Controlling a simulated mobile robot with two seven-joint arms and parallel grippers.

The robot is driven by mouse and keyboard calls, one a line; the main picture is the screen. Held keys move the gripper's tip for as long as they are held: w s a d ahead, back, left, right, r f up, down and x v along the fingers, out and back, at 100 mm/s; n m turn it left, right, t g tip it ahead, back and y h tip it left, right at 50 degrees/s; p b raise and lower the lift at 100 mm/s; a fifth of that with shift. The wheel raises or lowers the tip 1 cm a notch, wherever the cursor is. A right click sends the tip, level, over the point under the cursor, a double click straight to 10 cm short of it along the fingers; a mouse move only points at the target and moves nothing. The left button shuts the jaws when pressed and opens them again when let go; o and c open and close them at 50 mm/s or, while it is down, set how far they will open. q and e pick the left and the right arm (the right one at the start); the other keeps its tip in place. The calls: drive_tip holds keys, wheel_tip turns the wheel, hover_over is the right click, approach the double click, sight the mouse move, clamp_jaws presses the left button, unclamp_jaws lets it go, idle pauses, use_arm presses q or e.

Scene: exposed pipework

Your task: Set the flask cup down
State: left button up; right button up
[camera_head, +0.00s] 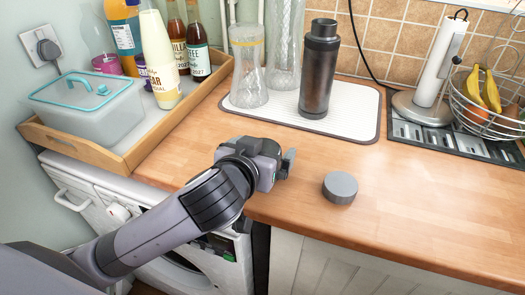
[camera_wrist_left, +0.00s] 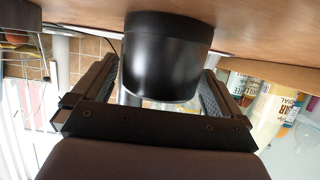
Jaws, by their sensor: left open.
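The flask cup (camera_head: 340,187), a short dark grey cylinder, stands on the wooden counter near its front edge. My left gripper (camera_head: 287,165) is open and empty, a little to the left of the cup, with a gap between them. In the left wrist view, which is upside down, the cup (camera_wrist_left: 165,55) appears black, resting on the counter ahead of the open fingers. The dark flask (camera_head: 319,70) stands upright on the white drying mat (camera_head: 358,122). My right gripper is not in view.
A wooden tray (camera_head: 150,160) with a lidded box (camera_head: 88,112) and bottles is at the left. Clear glassware (camera_head: 248,70) stands on the mat. A paper-towel holder (camera_head: 428,95) and a wire fruit basket (camera_head: 485,105) are at the back right. The right front counter is clear.

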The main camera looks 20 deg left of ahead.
use_arm(q)
drive_tip(key=shift+r, duration=0.1)
drive_tip(key=c, duration=1.1)
